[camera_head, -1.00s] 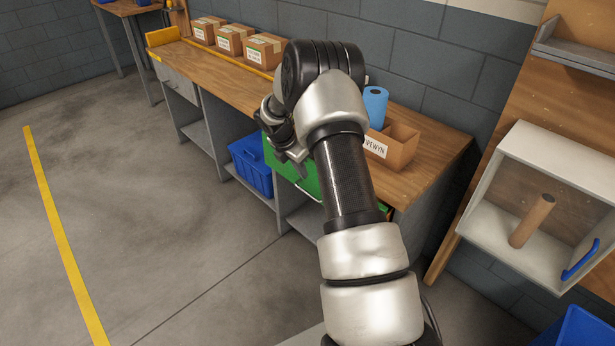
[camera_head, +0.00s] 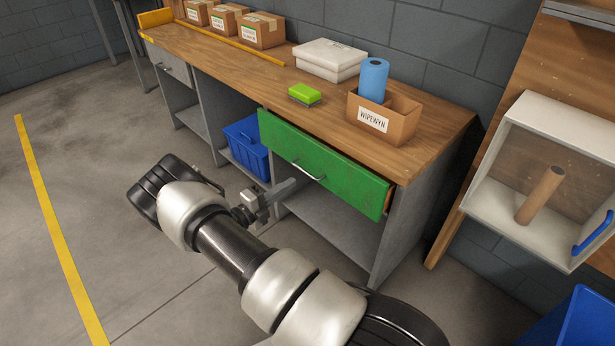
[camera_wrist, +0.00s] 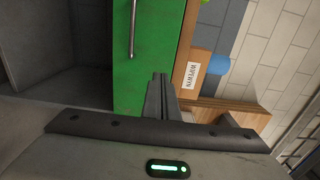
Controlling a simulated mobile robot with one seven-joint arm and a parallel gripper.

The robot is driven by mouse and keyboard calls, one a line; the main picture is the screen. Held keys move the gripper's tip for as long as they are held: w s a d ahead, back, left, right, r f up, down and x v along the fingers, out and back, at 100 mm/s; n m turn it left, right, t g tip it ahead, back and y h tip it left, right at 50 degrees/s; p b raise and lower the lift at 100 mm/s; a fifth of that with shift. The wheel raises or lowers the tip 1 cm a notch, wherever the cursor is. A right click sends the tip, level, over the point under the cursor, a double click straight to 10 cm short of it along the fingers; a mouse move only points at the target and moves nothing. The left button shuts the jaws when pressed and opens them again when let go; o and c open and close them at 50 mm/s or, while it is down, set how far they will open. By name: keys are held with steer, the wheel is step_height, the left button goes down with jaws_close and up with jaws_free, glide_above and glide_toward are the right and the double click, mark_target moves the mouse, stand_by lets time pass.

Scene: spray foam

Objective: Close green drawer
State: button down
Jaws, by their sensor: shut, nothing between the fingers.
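The green drawer (camera_head: 340,178) is set in the workbench, its front standing a little out, with a strip of its brown side showing at the right end. Its metal handle (camera_head: 308,172) is on the front. My gripper (camera_head: 292,187) is shut and empty, in front of the bench near the drawer's lower left part. In the wrist view my gripper's closed fingers (camera_wrist: 160,78) point at the green front (camera_wrist: 150,60), beside the handle (camera_wrist: 133,28). I cannot tell whether the fingertips touch the drawer.
The bench top (camera_head: 225,62) holds a cardboard bin (camera_head: 400,128) with a blue roll (camera_head: 373,78), a green sponge (camera_head: 304,94), a white box (camera_head: 330,60) and several cartons. A blue crate (camera_head: 245,145) sits below, left of the drawer. The floor in front is open.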

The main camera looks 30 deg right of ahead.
mark_target(326, 159)
steer(key=b+x, duration=0.2)
steer(key=x, duration=1.1)
steer(key=shift+d+f, duration=0.1)
steer(key=shift+d, duration=0.3)
steer(key=b+x, duration=0.1)
steer(key=x, duration=0.2)
steer(key=shift+d, duration=0.35)
steer(key=shift+w+d, duration=0.2)
steer(key=shift+w, duration=0.05)
steer(key=shift+r, duration=0.25)
